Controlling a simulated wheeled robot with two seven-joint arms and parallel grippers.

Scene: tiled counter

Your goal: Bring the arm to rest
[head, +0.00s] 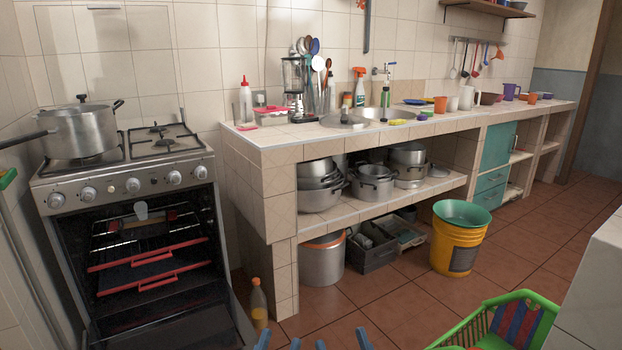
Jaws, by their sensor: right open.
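Only blue fingertips of my grippers show, at the bottom edge in the head view. My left gripper (278,343) is left of centre there, and its fingers are mostly cut off by the frame. My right gripper (341,343) is just to its right, with its fingertips apart and nothing seen between them. Both are low in front of the tiled floor (400,315), and the arms themselves are out of the picture.
The stove (128,185) stands at the left with its oven open. A tiled counter (350,133) runs along the wall. A yellow bucket (458,245), a bottle (258,303) and a green basket (500,318) are on the floor. A pale surface (595,290) juts in at right.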

